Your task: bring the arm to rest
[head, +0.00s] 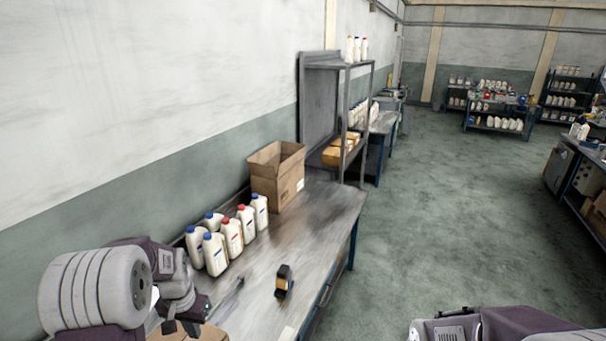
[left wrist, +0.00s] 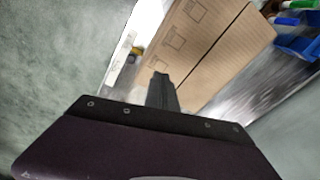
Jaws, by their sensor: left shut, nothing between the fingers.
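My left gripper (head: 180,327) is at the lower left in the head view, just above a cardboard box (head: 209,333) at the bottom edge. In the left wrist view my left gripper (left wrist: 161,90) shows its fingers together with nothing between them. The flat cardboard face (left wrist: 205,45) lies beyond the fingertips there; I cannot tell whether they touch it. Of my right arm only a link shows at the lower right of the head view; its gripper is out of view.
Several white bottles (head: 231,238) with blue and red caps stand on the metal workbench (head: 318,222). An open cardboard box (head: 277,177) stands behind them. A tape dispenser (head: 284,281) sits near the bench's front. A shelf rack (head: 338,110) stands at the bench's far end. The floor (head: 440,215) to the right is clear.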

